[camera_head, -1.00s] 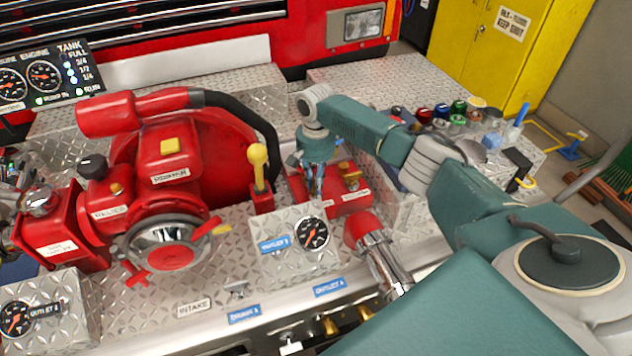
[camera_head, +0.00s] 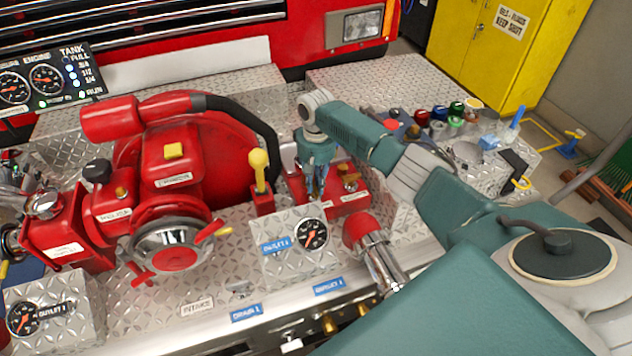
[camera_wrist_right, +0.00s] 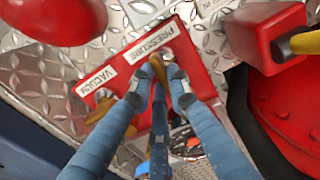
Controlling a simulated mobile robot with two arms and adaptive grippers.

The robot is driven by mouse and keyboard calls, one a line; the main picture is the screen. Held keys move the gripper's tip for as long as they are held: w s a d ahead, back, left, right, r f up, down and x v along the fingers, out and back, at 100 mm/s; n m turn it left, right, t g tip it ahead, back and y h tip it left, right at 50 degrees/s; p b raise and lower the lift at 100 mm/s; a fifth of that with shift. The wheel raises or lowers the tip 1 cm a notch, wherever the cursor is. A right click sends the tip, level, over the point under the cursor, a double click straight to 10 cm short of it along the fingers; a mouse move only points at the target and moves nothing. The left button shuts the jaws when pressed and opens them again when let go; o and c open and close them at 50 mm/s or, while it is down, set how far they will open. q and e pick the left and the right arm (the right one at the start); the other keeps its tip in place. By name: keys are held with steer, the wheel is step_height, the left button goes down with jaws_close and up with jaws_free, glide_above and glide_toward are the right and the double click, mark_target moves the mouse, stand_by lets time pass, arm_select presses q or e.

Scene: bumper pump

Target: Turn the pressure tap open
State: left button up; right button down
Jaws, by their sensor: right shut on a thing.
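The brass pressure tap (camera_wrist_right: 158,70) sits on a red block (camera_wrist_right: 188,62) beside the white PRESSURE label in the right wrist view. A second brass tap (camera_wrist_right: 102,108) stands near the VACUUM label on the same block. In the head view my right gripper (camera_head: 315,192) points down at the red block (camera_head: 345,204) and hides the pressure tap. The vacuum tap (camera_head: 350,180) shows to its right. My left gripper is not in view.
A yellow-knobbed lever (camera_head: 259,170) stands close left of my right gripper. The outlet gauge box (camera_head: 285,268) and a red-capped pipe (camera_head: 362,230) are in front. The red pump (camera_head: 172,165) with its black hose fills the left. Several coloured caps (camera_head: 440,115) lie at right.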

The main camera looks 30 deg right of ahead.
steer(key=shift+w+r+n, duration=0.1)
steer(key=shift+n, duration=0.3)
steer(key=c, duration=1.7)
jaws_free()
steer(key=shift+o, duration=0.2)
step_height(320, 180, up, 12)
steer(key=shift+s, duration=0.2)
